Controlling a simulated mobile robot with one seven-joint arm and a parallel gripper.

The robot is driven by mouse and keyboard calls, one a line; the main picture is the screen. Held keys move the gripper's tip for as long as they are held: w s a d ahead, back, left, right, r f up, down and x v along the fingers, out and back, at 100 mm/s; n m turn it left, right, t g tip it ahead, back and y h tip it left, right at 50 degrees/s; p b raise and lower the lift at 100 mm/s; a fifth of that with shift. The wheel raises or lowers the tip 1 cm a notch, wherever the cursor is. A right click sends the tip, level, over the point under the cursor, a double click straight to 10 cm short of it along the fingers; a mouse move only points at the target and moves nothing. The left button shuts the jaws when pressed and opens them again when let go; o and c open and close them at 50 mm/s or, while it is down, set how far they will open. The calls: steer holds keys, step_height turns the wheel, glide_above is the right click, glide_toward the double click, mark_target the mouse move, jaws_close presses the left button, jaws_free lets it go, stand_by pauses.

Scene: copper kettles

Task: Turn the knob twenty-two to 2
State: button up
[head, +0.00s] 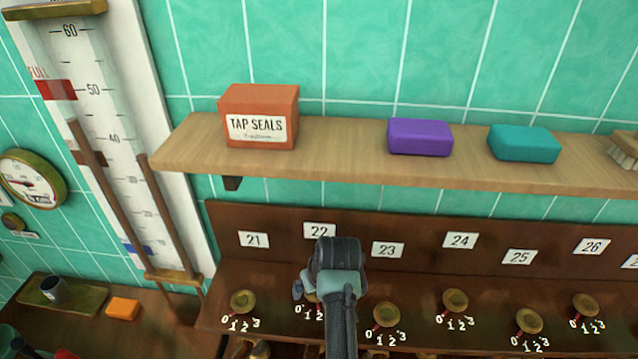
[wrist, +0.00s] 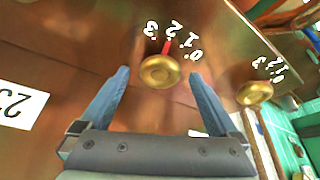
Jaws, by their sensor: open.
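Knob twenty-two (wrist: 160,72) is a round brass knob, seen between my gripper's fingers in the wrist view. White digits 0, 1, 2 and 3 are spread around it. A red mark at its edge points towards the 2. My gripper (wrist: 158,88) is open, with one blue finger on each side of the knob and a visible gap to it on both sides. In the head view my gripper (head: 318,292) is below the label 22 (head: 320,231) and hides most of that knob.
Knob twenty-one (head: 242,302) is close on the left, knob twenty-three (head: 386,315) on the right. More brass knobs continue rightwards along the brown panel. A shelf (head: 340,160) above holds an orange TAP SEALS box (head: 258,112) and purple (head: 420,137) and teal (head: 524,143) blocks.

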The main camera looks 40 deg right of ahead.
steer(key=b+v, duration=0.3)
steer(key=v, duration=1)
steer(key=shift+f, duration=0.1)
